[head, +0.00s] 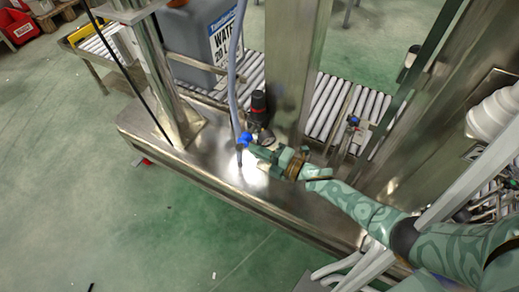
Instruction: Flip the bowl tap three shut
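My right gripper (253,147) is right beside the blue fitting, at the end of the green-patterned arm from the right. Its fingers are too small to tell whether they touch or grip the fitting. A small blue-topped part (353,120) stands by the rollers; I cannot tell whether it is a tap. No tap marked three or bowl can be made out. My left gripper is out of view.
The steel bench (205,180) has a raised edge. A steel column (290,70) and a black-and-red fitting (258,106) stand behind the gripper. A grey water container (195,45) sits on the left. Roller conveyors (325,105) run behind. The green floor in front is open.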

